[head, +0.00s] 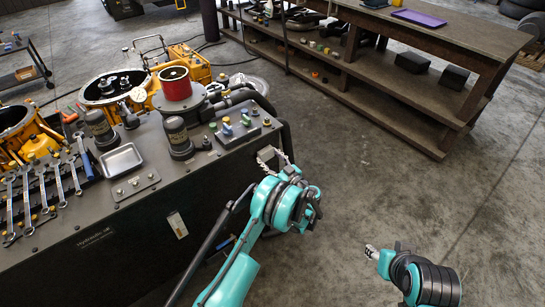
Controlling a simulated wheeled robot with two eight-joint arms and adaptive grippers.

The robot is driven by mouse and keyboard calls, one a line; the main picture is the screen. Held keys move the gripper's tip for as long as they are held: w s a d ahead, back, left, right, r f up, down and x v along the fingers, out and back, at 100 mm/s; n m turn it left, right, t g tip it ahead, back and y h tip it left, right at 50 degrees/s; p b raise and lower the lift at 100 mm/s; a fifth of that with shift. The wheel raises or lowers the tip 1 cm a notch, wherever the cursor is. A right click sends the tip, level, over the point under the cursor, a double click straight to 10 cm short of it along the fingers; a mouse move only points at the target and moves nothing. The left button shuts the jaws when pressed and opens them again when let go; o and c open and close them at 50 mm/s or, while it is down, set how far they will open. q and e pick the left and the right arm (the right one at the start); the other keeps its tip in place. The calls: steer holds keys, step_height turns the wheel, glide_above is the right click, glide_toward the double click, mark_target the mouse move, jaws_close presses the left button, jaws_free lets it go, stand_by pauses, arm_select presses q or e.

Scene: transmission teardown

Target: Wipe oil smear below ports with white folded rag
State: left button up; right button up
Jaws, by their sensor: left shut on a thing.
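My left gripper (270,157) is at the right end of the dark hydraulic unit (130,228), close to its upper edge. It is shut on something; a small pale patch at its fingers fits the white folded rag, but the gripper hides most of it. Colored fittings (228,127) in blue, green and yellow stand on top of the unit, behind the gripper. I cannot make out the ports or the oil smear; the unit's right end face is turned away. My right gripper (372,252) is over the floor at the lower right, away from the unit. Its finger opening is unclear.
Several wrenches (57,180) and a metal tray (122,160) lie on the unit's top. A long workbench (430,35) stands at the back right. The floor between is clear.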

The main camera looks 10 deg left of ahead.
arm_select(q)
steer(key=shift+s+a, duration=0.85)
steer(key=v, duration=0.6)
steer(key=shift+d, duration=0.1)
steer(key=shift+v, duration=1.45)
